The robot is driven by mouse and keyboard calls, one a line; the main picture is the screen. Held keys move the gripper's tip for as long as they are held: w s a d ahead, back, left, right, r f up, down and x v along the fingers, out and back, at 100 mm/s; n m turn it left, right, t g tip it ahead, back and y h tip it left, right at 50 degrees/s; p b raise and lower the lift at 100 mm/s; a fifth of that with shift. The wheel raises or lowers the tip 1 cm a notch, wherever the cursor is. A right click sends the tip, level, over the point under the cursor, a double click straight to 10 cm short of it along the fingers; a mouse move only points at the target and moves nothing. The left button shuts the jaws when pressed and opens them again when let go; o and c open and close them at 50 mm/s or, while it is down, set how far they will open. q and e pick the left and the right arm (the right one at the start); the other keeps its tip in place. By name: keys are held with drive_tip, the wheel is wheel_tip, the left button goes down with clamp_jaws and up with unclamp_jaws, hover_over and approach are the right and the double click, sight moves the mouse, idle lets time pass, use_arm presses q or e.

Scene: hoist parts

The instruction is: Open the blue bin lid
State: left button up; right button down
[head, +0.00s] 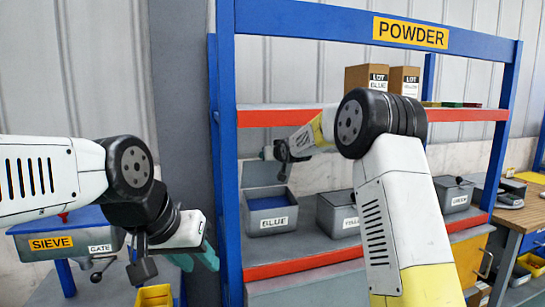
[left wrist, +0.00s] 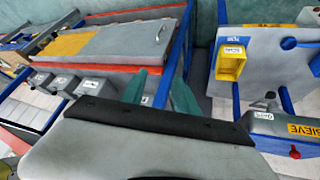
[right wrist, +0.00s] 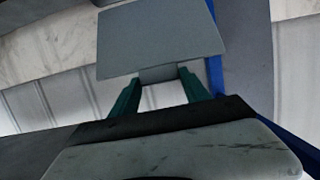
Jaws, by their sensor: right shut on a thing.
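My right gripper (head: 274,154) is at the lid's top edge. In the right wrist view its teal fingers are shut on the lid, at a small grey part (right wrist: 158,73) along its edge. My left gripper (head: 207,258) is by the rack's left post, its fingers apart and empty in the left wrist view (left wrist: 160,92).
More bins (head: 338,213) stand to the right on the same shelf, partly behind my right arm. The red-edged upper shelf (head: 265,117) runs above. A blue post (head: 228,170) stands left of the bin. The sieve (head: 60,239) is at the left, behind my left arm.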

idle(0.8)
use_arm(q)
drive_tip(key=c, duration=0.3)
drive_tip(key=w+d+t, duration=0.1)
drive_tip(key=w+d, duration=0.1)
drive_tip(key=w, duration=0.6)
drive_tip(key=w+d+r+t, duration=0.1)
drive_tip(key=w+d+t, duration=0.1)
drive_tip(key=w, duration=0.6)
drive_tip(key=w+d+r+t+h, duration=0.1)
drive_tip(key=w+d+t, duration=0.1)
drive_tip(key=w, duration=0.6)
drive_tip(key=shift+w+d+r, duration=0.1)
drive_tip(key=shift+d+r, duration=0.1)
drive_tip(key=shift+d, duration=0.45)
clamp_jaws()
drive_tip(key=n+t+y, duration=0.4)
drive_tip(key=t+y, duration=0.6)
drive_tip(key=t, duration=0.1)
approach(266, 167)
drive_tip(key=s+d+r, duration=0.1)
drive_tip(key=s+d, duration=0.2)
drive_tip(key=s, duration=0.5)
drive_tip(key=r+x, duration=0.1)
drive_tip(key=x, duration=1.2)
drive_tip(key=shift+r+y, duration=0.2)
drive_tip(key=shift+y, duration=0.1)
